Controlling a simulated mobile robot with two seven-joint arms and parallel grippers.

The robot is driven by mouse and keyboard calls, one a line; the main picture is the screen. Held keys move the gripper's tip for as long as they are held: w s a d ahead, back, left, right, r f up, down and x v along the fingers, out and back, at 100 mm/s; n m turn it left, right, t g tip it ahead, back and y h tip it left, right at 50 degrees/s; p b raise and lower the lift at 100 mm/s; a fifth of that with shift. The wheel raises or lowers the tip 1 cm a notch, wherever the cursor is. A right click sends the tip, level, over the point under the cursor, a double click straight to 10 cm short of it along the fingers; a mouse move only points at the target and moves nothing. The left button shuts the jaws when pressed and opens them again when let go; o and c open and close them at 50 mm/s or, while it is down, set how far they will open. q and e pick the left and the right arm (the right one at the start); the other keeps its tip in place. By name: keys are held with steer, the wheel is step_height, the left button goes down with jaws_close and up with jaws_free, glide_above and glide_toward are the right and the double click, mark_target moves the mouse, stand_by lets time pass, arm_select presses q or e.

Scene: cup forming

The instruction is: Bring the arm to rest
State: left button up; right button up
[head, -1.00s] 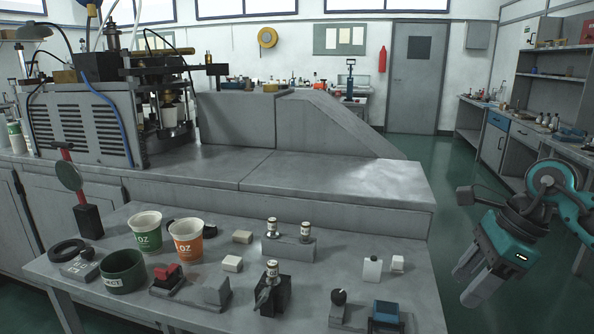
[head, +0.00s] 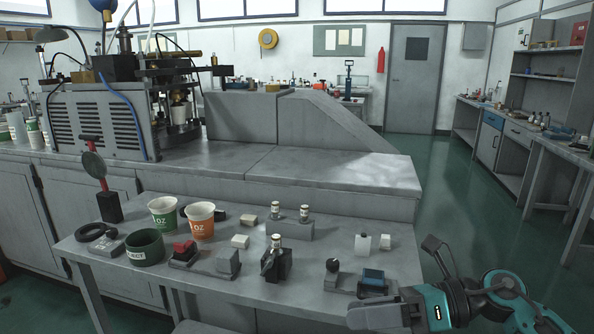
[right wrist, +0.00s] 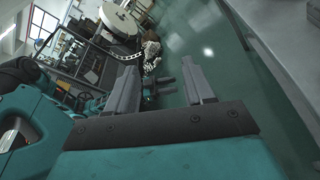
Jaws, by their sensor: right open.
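My right gripper (head: 372,314) is at the lower right in the head view, in front of the table's near right corner, with its teal arm coming in from the right. In the right wrist view its two grey fingers (right wrist: 158,90) stand apart with nothing between them; green floor and lab equipment show beyond. My left gripper is in neither view.
The grey table (head: 225,283) holds a green cup (head: 163,217), an orange cup (head: 201,222), a dark green ring-shaped container (head: 145,247) and several small blocks. A forming machine (head: 98,120) stands on the bench behind. Green floor (head: 450,215) is clear at the right.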

steer(key=s+d+f+m+t+h, duration=0.1)
steer(key=d+f+m+t+h, duration=0.25)
steer(key=m, duration=0.85)
steer(key=s+f+m+t+h+p, duration=0.1)
steer(key=f+m+t+h, duration=0.2)
steer(key=f+m+t, duration=0.55)
steer(key=d+f+m+t+h, duration=0.1)
steer(key=d+m+t+h, duration=0.15)
steer(key=m, duration=1.15)
steer(key=s+d+f+m+g+h, duration=0.1)
steer(key=s+f+m+g+h, duration=0.3)
steer(key=s+f+m, duration=0.4)
steer(key=s+f+g, duration=0.1)
steer(key=s+f, duration=0.2)
steer(key=f, duration=0.1)
steer(key=shift+s+d+m+h, duration=0.15)
steer(key=shift+d+m+h, duration=0.05)
steer(key=shift+m+h, duration=0.15)
